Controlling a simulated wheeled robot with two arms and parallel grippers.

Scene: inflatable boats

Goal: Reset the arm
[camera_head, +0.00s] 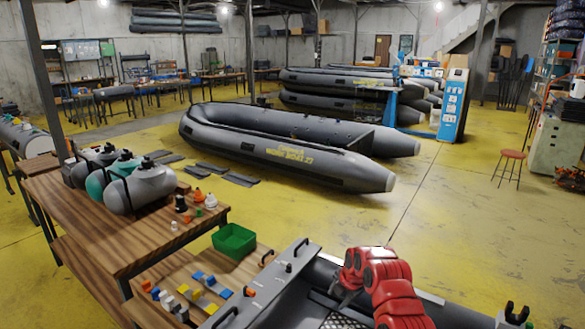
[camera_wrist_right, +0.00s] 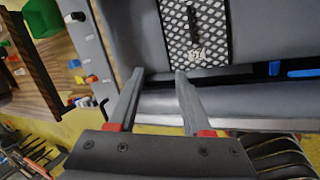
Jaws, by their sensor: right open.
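My right arm (camera_head: 385,285), red and jointed, reaches over the near grey inflatable boat (camera_head: 270,300) at the bottom of the head view. The right gripper's fingertips are hard to make out there, beside the red wrist. In the right wrist view my right gripper (camera_wrist_right: 158,75) has its two grey fingers apart, with nothing between them. They lie over the grey boat's edge, near a dark patterned floor panel (camera_wrist_right: 195,35). My left arm and gripper are not in view.
A wooden table (camera_head: 95,225) at left holds grey and teal tanks (camera_head: 145,187) and small coloured parts. A green bin (camera_head: 234,240) stands on a lower shelf. A large grey boat (camera_head: 270,150) lies beyond. Yellow floor (camera_head: 450,230) is clear at right, near a red stool (camera_head: 511,156).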

